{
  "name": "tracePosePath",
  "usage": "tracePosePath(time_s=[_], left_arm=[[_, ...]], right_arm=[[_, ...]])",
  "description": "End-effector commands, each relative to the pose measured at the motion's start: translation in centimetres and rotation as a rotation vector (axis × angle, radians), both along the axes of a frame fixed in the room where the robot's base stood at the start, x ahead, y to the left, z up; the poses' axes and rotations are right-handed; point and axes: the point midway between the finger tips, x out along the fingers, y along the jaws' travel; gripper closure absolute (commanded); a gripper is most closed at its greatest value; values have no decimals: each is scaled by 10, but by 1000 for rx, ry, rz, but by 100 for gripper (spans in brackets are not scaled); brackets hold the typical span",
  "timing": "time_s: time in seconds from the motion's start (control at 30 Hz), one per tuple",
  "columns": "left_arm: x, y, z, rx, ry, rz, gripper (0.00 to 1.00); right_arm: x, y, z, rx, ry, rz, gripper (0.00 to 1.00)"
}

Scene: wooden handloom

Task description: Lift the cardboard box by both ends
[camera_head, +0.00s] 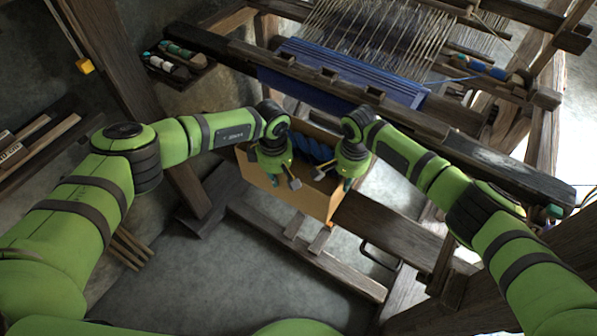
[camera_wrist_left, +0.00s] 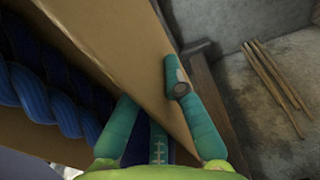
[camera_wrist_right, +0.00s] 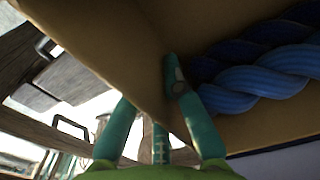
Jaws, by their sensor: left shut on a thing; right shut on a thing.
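The cardboard box (camera_head: 290,195) is open-topped and holds twisted blue yarn (camera_head: 314,150). It is in front of the loom's front beam in the head view. My left gripper (camera_head: 275,177) is shut on the box's left end wall; the left wrist view shows that wall (camera_wrist_left: 140,60) between its teal fingers. My right gripper (camera_head: 344,178) is shut on the right end wall; the right wrist view shows its fingers on either side of that wall (camera_wrist_right: 135,70). The blue yarn also shows in both wrist views (camera_wrist_left: 45,100) (camera_wrist_right: 260,85). The box's underside is hidden.
The loom's dark front beam (camera_head: 330,82) with blue cloth (camera_head: 350,68) runs just behind the box. A small tray of spools (camera_head: 178,62) is at upper left. Wooden loom bars (camera_head: 300,250) lie below the box. Thin sticks (camera_wrist_left: 278,75) lie on the floor at left.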

Motion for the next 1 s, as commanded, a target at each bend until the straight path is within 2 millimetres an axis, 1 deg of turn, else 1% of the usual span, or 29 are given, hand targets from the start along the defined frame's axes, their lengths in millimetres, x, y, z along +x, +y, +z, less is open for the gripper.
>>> tracePosePath(time_s=[0.03,0.2,0.3,1.0], left_arm=[[1,0,12,2,-3,0,100],[1,1,28,2,-3,-1,100],[1,1,33,2,-3,-1,100],[2,1,34,3,-4,0,100]], right_arm=[[1,0,12,1,-4,1,100],[1,0,28,0,-4,1,100],[1,0,33,0,-4,1,100],[1,0,33,-1,-4,0,100]])
